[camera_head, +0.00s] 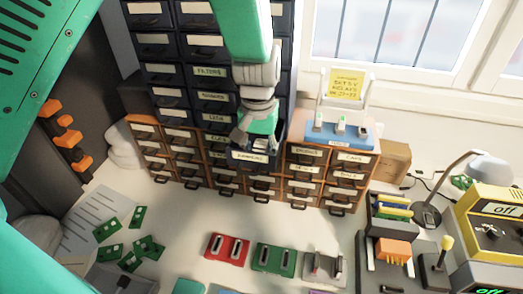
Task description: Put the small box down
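A small dark box (253,157) with a white label and an open top is in the middle of the view. It looks like a drawer and sits before the dark cabinet, at the top of the orange-framed drawers. I cannot tell whether the box is resting or held up. My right gripper is not in view.
A tall dark drawer cabinet (184,75) stands behind low orange-framed drawers (330,172). A blue stand (340,130) with a yellow note is on the right drawers. Red (226,247) and green (274,259) holders, circuit boards and a lamp (490,167) occupy the bench.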

